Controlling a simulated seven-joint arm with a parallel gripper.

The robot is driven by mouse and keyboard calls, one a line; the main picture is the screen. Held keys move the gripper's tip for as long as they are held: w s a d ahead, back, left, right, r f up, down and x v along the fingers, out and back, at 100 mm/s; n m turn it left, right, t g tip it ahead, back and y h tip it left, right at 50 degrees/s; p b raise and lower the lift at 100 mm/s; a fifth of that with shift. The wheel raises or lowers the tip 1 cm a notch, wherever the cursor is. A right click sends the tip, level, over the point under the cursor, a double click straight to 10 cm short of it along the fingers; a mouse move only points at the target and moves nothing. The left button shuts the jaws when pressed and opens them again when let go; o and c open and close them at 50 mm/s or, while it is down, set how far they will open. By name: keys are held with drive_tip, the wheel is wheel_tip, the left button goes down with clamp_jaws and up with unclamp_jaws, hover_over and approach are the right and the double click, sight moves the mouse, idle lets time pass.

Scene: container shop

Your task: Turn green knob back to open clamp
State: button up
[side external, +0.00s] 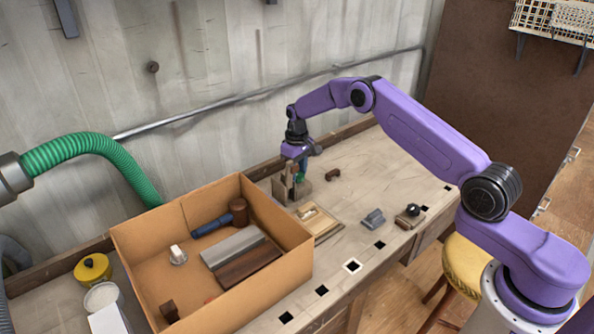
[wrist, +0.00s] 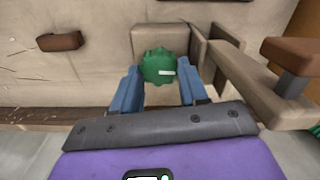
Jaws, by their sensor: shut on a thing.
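The green knob (wrist: 159,66) sits between the two blue fingers of my gripper (wrist: 160,90) in the wrist view. It has a ridged edge and a short white mark on its right side. My gripper is shut on it. The wooden clamp (wrist: 232,72) lies beyond and to the right of the knob, with a brown peg-like part (wrist: 290,62) at its right. In the side external view my gripper (side external: 299,173) points down at the clamp (side external: 280,191) near the back of the bench, and the knob is mostly hidden there.
A large cardboard box (side external: 138,240) with a mallet (side external: 238,211) and several blocks stands to the left. A wooden board (side external: 328,232), a grey block (side external: 373,218) and a black-knobbed piece (side external: 411,213) lie in front. A small brown piece (side external: 333,174) lies right of the gripper.

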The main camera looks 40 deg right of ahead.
sight(298, 173)
idle(0.4)
drive_tip(key=o, duration=1.1)
drive_tip(key=shift+c, duration=0.2)
drive_tip(key=shift+a, duration=0.1)
drive_tip(key=shift+a, duration=0.1)
drive_tip(key=r, duration=0.7)
drive_tip(key=shift+d, duration=0.25)
drive_tip(key=shift+d+r, duration=0.15)
drive_tip(key=shift+r, duration=0.4)
